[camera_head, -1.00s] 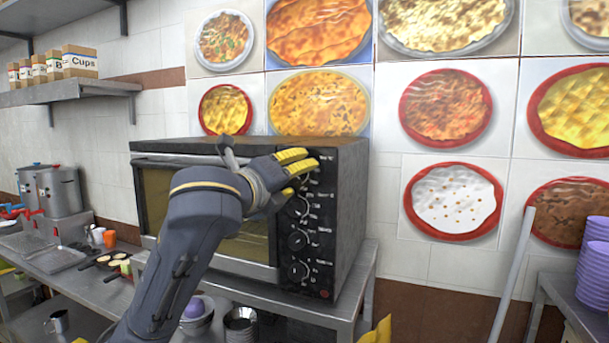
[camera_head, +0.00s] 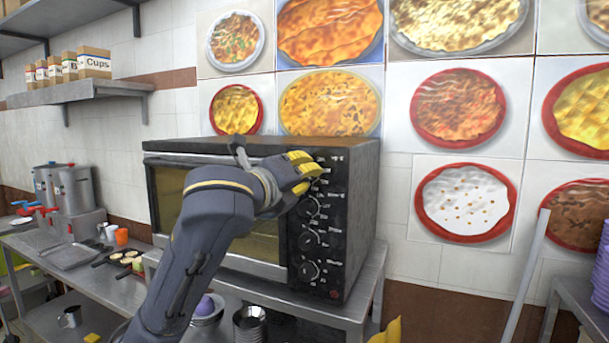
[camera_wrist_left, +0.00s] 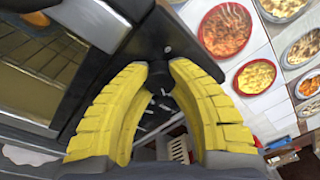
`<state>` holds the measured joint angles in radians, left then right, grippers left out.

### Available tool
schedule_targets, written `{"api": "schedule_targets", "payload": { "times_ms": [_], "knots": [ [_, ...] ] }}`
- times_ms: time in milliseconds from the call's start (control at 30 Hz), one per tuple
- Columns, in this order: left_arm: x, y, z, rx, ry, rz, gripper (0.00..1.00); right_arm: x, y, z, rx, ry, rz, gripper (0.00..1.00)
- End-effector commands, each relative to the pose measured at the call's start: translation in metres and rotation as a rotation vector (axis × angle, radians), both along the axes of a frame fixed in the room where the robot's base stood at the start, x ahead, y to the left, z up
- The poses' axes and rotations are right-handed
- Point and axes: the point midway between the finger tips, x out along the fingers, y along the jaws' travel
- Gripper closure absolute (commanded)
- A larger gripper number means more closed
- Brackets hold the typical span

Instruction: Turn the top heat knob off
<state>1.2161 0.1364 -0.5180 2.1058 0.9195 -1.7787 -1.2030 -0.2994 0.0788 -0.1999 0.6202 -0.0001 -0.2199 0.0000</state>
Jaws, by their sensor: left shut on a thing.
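The dark oven (camera_head: 362,190) stands on a metal table, with a column of heat knobs down the right of its front. My left gripper (camera_head: 314,170) is at the top of this column and covers the top knob in the head view. In the left wrist view, the dark top knob (camera_wrist_left: 160,78) sits between the yellow fingertips of my left gripper (camera_wrist_left: 162,68), which is shut on it. The lower knobs, such as the second knob (camera_head: 312,208) and the bottom knob (camera_head: 310,271), are clear of the gripper. A yellow tip of my right gripper (camera_head: 386,332) shows at the bottom edge; its jaws cannot be made out.
The metal table (camera_head: 362,300) carries the oven. Metal bowls (camera_head: 250,325) are below at the front. Steel pots (camera_head: 75,190) stand on a counter at left. A pale pole (camera_head: 526,275) leans at right near purple stacked bowls (camera_head: 602,265).

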Motion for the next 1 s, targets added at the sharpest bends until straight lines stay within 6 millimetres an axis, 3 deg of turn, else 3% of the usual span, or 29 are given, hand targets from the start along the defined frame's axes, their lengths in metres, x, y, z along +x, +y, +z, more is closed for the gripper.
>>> {"api": "schedule_targets", "payload": {
  "times_ms": [367,1000],
  "knots": [
    [0.0010,0.0006,-0.0015,-0.121,0.057,0.002,1.00,-0.0001,-0.0001,0.0000,0.000,0.000,0.000,0.56],
    [0.0006,-0.0009,-0.0023,-0.667,0.299,0.001,1.00,-0.0004,-0.0014,0.0001,-0.001,0.001,0.001,0.56]
  ]
}}
